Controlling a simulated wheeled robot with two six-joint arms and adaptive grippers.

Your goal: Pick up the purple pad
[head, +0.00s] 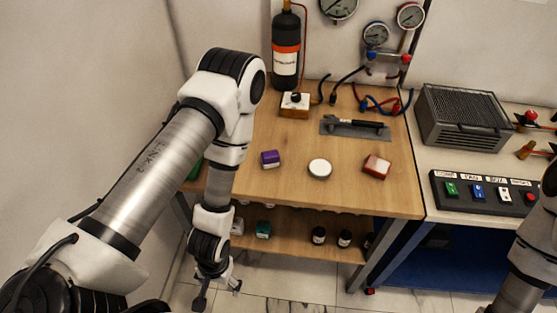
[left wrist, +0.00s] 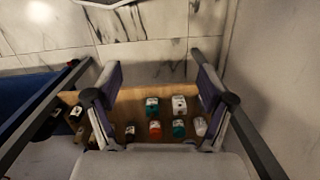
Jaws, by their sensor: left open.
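The purple pad (head: 270,159) is a small purple block with a pale lower side. It sits on the wooden tabletop, left of a round white disc (head: 320,169). My left gripper (head: 219,294) hangs in front of the table, below tabletop height in the head view, apart from the pad. It is open and empty; its two spread fingers also show in the left wrist view (left wrist: 157,78). The pad does not show in the left wrist view. My right gripper is out of view; only part of that arm shows at the right edge.
A red and white block (head: 376,167), a grey tray with a tool (head: 355,128) and a black bottle (head: 286,53) stand on the table (head: 335,205). The lower shelf (head: 284,226) holds several small bottles and boxes. A button panel (head: 487,192) is at right.

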